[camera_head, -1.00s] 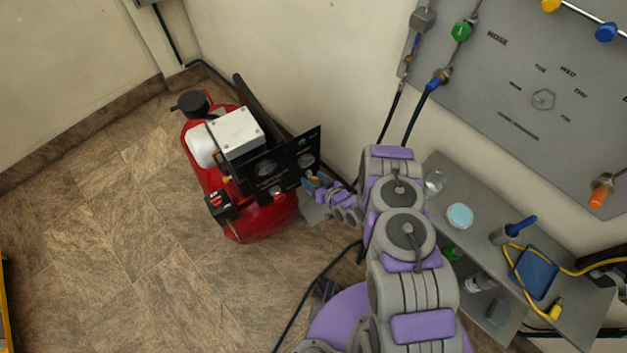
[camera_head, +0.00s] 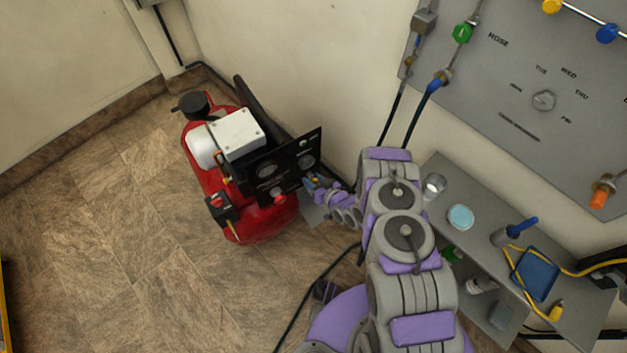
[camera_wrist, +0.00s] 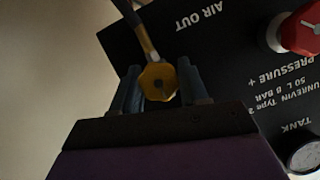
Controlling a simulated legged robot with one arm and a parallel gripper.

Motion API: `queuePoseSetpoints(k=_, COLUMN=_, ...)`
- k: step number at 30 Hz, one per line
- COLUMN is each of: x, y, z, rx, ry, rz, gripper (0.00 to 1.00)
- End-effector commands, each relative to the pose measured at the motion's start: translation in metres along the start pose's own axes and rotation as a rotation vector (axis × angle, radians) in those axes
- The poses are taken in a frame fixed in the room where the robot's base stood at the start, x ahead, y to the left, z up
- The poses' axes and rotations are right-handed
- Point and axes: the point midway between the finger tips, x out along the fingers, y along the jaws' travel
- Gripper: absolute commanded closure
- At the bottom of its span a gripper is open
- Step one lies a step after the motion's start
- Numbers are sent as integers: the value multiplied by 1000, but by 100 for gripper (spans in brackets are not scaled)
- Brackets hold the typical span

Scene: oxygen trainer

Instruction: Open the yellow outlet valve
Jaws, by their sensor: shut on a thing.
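The yellow outlet valve (camera_wrist: 157,82) is a small faceted knob beside the "AIR OUT" label on a black panel (camera_wrist: 220,70) in the wrist view. My gripper (camera_wrist: 160,88) has one finger on each side of the knob and is shut on it. In the head view my gripper (camera_head: 318,188) reaches the right side of the red compressor (camera_head: 262,222), at the lower right of its black panel (camera_head: 285,165). There the valve is small and partly hidden by my gripper.
A red pressure knob (camera_wrist: 302,30) and a tank gauge (camera_wrist: 304,158) are on the panel right of my gripper. A grey shelf (camera_head: 470,190) with a blue-topped tin (camera_head: 460,217) stands right of my arm. A dark hose (camera_head: 310,290) lies on the floor.

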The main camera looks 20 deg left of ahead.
Motion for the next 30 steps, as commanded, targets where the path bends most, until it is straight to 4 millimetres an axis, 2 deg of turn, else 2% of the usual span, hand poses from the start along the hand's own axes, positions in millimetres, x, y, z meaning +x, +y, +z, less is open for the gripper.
queuePoseSetpoints(k=5, x=-1, y=-1, z=-2, rx=-62, ry=-1, rz=28, gripper=87)
queuePoseSetpoints(k=18, x=0, y=-2, z=-2, rx=-361, ry=1, rz=150, gripper=87)
queuePoseSetpoints(k=29, x=1, y=-2, z=0, rx=-380, ry=1, rz=157, gripper=87)
queuePoseSetpoints(k=30, x=1, y=-2, z=0, rx=-380, ry=1, rz=157, gripper=54)
